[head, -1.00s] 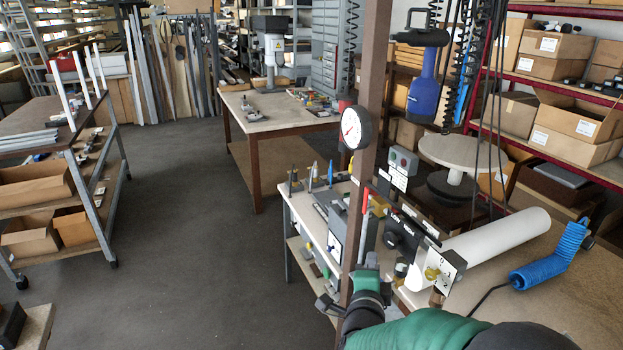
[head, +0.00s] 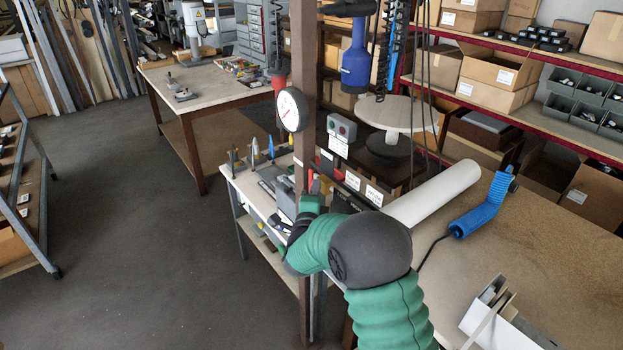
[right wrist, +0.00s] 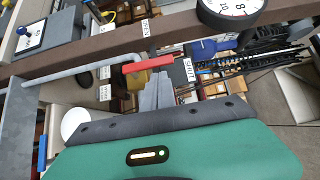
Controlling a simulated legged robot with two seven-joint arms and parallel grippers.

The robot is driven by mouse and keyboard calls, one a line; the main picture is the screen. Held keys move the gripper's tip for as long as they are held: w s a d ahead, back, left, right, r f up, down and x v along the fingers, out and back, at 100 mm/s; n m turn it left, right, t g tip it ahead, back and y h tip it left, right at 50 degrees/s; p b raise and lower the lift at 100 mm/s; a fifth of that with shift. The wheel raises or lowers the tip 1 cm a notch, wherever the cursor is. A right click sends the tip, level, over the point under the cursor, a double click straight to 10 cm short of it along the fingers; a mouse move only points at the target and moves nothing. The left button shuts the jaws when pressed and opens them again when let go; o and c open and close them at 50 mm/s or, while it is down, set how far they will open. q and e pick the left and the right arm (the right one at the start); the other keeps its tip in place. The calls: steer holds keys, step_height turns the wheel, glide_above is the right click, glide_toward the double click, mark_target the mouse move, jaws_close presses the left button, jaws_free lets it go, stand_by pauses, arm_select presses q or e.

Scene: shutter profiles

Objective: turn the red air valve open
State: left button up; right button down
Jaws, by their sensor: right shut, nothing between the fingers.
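The red valve lever (right wrist: 148,64) sits on a brass body (right wrist: 151,79) in the right wrist view, at the end of a grey pipe. Its free end points toward a white "SHUT" label (right wrist: 189,69). Another white label (right wrist: 145,28) is on the brown post above it. My right gripper's grey fingers (right wrist: 157,90) are shut and empty, tips close to the lever; I cannot tell whether they touch. In the head view the right gripper (head: 314,188) is by the post, partly hidden by my green arm; a red bit of the lever (head: 310,179) shows there. My left gripper is out of view.
The brown post (head: 303,90) carries a round pressure gauge (head: 292,109). A white roll (head: 432,193) and a blue coiled hose (head: 483,205) lie on the bench at right. A blue tool (head: 357,60) hangs above.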

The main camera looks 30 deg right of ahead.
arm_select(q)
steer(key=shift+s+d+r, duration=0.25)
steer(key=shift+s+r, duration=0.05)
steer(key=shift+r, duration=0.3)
arm_select(e)
steer(key=shift+w+d+r, duration=0.15)
steer(key=shift+w+d, duration=0.05)
steer(key=shift+w, duration=0.3)
